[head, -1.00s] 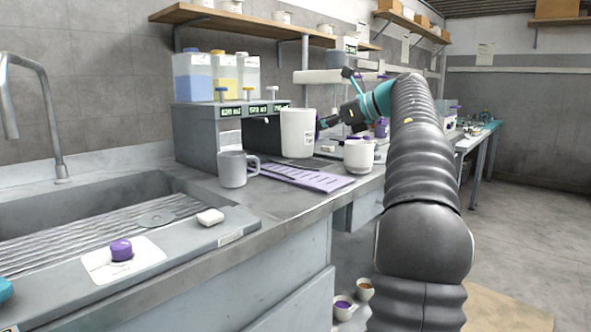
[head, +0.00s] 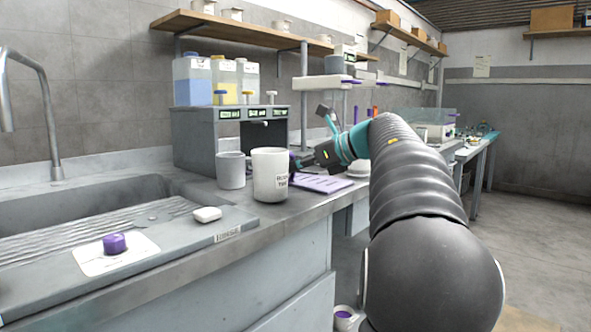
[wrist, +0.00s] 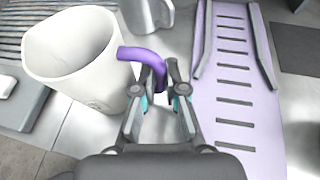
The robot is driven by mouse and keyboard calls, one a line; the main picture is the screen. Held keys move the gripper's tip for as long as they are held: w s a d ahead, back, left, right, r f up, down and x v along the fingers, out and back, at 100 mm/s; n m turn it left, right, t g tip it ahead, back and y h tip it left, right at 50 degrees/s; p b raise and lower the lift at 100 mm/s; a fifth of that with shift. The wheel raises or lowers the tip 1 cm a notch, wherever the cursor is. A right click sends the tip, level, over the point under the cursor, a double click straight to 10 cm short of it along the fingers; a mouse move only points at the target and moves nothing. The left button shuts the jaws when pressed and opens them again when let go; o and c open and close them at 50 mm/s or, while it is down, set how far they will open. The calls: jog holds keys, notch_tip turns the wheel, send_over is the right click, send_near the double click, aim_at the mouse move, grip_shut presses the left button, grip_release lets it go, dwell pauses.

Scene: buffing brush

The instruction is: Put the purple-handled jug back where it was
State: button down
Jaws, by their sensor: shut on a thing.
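The purple-handled jug is a large white vessel (head: 271,176) with printed lettering, upright above the counter near its front edge. I cannot tell whether its base touches the counter. The jug also fills the upper left of the wrist view (wrist: 72,45), its mouth empty. Its purple handle (wrist: 145,58) lies between the fingertips of my gripper (wrist: 161,82), which is shut on it. In the head view my gripper (head: 303,161) is right of the jug, and the handle is mostly hidden.
A grey mug (head: 230,171) stands close behind and left of the jug. A lilac slotted tray (head: 325,184) lies to the right. A dispenser (head: 197,140) stands at the back. The sink (head: 90,205), a white block (head: 207,214) and a purple knob (head: 114,243) are to the left.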

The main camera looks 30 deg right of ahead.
jog(key=shift+f, duration=0.25)
jog(key=c, duration=1.2)
grip_release()
jog(key=shift+r, duration=0.25)
jog(key=v, duration=1.2)
